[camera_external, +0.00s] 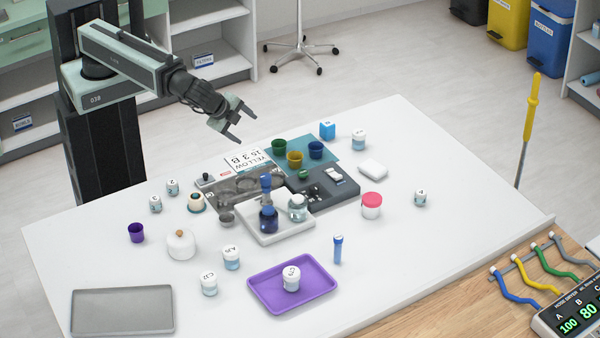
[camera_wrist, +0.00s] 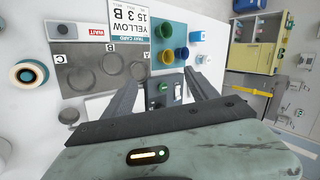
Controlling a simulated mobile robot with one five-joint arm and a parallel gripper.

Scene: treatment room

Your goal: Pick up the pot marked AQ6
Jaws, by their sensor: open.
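Several small clear pots with white marked lids stand on the white table. One pot (camera_external: 231,258) at the front left has a lid mark that may begin with A, but I cannot read it surely as AQ6. Another marked pot (camera_external: 209,284) stands just in front of it, and a third (camera_external: 291,279) stands on the purple tray (camera_external: 318,288). My gripper (camera_external: 243,126) is open and empty, raised above the table's back part, well away from these pots. In the wrist view my gripper (camera_wrist: 160,80) shows its two fingers apart.
A white tray (camera_external: 275,238) holds a blue bottle and a pot. A white jar (camera_external: 181,246) and purple cup (camera_external: 136,232) stand left. A grey tray (camera_external: 122,312) lies front left.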

